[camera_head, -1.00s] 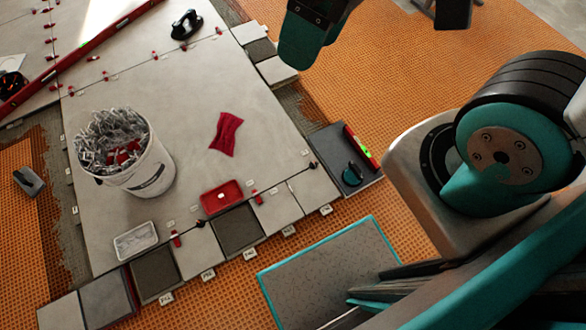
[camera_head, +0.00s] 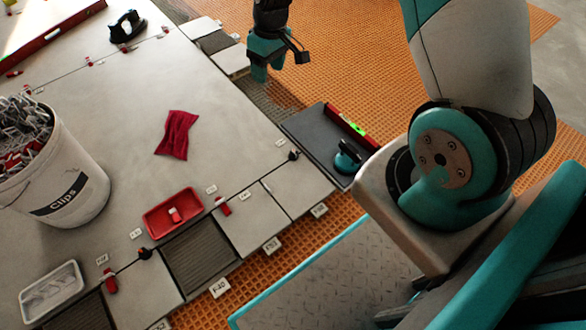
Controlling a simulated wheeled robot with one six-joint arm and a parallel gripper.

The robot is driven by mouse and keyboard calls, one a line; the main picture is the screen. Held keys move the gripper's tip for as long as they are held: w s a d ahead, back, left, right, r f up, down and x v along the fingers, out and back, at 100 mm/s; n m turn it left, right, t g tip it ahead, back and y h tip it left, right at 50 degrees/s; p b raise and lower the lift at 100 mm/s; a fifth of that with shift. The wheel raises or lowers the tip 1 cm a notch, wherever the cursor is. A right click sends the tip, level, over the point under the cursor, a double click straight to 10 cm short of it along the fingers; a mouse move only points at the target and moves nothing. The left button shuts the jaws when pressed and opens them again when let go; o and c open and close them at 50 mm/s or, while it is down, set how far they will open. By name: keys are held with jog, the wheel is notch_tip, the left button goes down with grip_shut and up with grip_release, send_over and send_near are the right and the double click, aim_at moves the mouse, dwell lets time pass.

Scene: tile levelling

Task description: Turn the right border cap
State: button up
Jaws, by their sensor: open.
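Along the front border joint of the large grey tiles, a small black cap (camera_head: 293,155) stands at the right end, near the tile corner. Further left along this joint are a red cap (camera_head: 222,205), another black cap (camera_head: 145,253) and a red cap (camera_head: 110,282). My gripper (camera_head: 267,71) has teal fingers and hangs at the top centre, above the orange mat and the tile's far right edge. It is open, with nothing seen in it. It is well apart from the right black cap, which is in clear view. The cap's exact turn is too small to tell.
A dark tray (camera_head: 309,128) with a suction cup (camera_head: 347,160) and a red level (camera_head: 352,127) lies right of the cap. A red cloth (camera_head: 177,134), a red tray (camera_head: 172,212) and a clip bucket (camera_head: 62,180) stand on the tiles. The tile around the cap is clear.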

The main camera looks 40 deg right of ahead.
jog(key=h+b, duration=0.1)
jog(key=b, duration=0.9)
send_over(294, 150)
notch_tip(294, 150, down, 26)
jog(key=shift+m+g, duration=0.3)
notch_tip(294, 150, down, 17)
jog(key=b, duration=1)
jog(key=shift+w+r+b, duration=0.15)
jog(key=shift+b, duration=0.15)
jog(key=c, duration=0.9)
